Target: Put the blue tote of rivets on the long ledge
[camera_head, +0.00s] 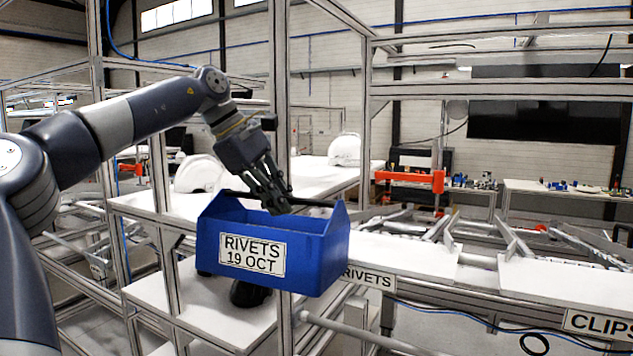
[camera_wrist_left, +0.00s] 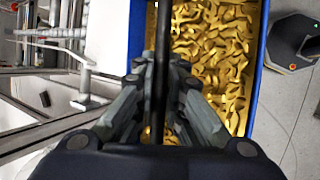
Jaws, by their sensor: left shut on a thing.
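The blue tote (camera_head: 302,258) has a label reading RIVETS 19 OCT and hangs roughly level in front of the shelving. My left gripper (camera_head: 278,203) is above it, shut on its black handle (camera_head: 318,203). In the left wrist view the handle (camera_wrist_left: 162,35) runs between the fingers (camera_wrist_left: 160,70), and gold-coloured rivets (camera_wrist_left: 215,50) fill the tote inside its blue rim (camera_wrist_left: 261,65). A white ledge (camera_head: 405,255) with a RIVETS label is behind the tote to the right. The tote hides part of that label. I cannot tell which surface is the long ledge. My right gripper is out of view.
White helmet shells (camera_head: 200,173) stand on a white shelf (camera_head: 140,207) behind the tote. A lower white shelf (camera_head: 215,320) lies below it. Grey metal posts (camera_head: 281,110) stand close behind. Grey parts crowd the back of the right ledges; a CLIPS label (camera_head: 598,323) marks the far-right one.

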